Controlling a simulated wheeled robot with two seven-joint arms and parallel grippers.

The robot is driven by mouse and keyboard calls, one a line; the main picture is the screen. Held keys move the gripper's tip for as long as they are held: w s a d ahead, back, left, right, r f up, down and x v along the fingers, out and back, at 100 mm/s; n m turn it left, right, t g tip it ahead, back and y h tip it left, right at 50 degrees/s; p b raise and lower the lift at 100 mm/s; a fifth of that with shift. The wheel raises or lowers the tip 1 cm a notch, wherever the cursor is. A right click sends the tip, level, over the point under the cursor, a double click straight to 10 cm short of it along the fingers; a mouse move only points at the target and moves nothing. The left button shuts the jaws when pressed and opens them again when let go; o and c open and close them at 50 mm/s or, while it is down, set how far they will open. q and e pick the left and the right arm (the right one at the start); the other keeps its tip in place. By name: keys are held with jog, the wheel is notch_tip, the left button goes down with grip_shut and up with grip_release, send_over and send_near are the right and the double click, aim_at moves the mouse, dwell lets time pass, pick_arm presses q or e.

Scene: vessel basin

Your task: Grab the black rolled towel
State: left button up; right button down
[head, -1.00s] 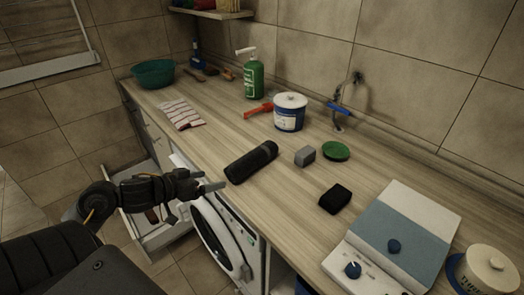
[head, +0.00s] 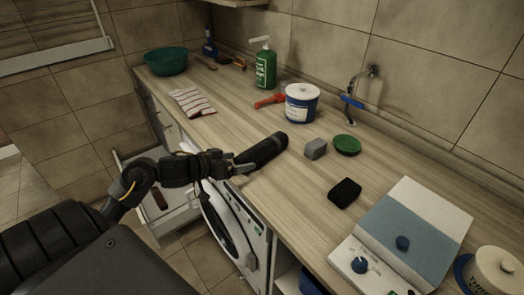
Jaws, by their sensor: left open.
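The black rolled towel (head: 266,149) lies on the wooden counter near its front edge, slanting from lower left to upper right in the head view. My left gripper (head: 243,163) is open at the towel's near-left end and covers part of that end. I cannot tell whether the fingers touch the towel or straddle it. My right gripper does not show.
A grey block (head: 316,149), a green round dish (head: 347,145) and a black block (head: 345,192) lie right of the towel. A white-and-blue tub (head: 302,103) stands behind it. A washing machine (head: 232,225) and an open drawer (head: 165,205) are below the counter.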

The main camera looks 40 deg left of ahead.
aim_at(246, 158)
pick_arm(q)
jog(key=x, duration=0.4)
jog(key=shift+w+a, duration=0.1)
jog(key=shift+a, duration=0.1)
jog(key=shift+w+d+f, duration=0.1)
jog(key=shift+w, duration=0.1)
jog(key=shift+s, duration=0.1)
jog(key=shift+c, duration=0.4)
jog(key=c, duration=1.1)
jog(key=shift+o, duration=0.2)
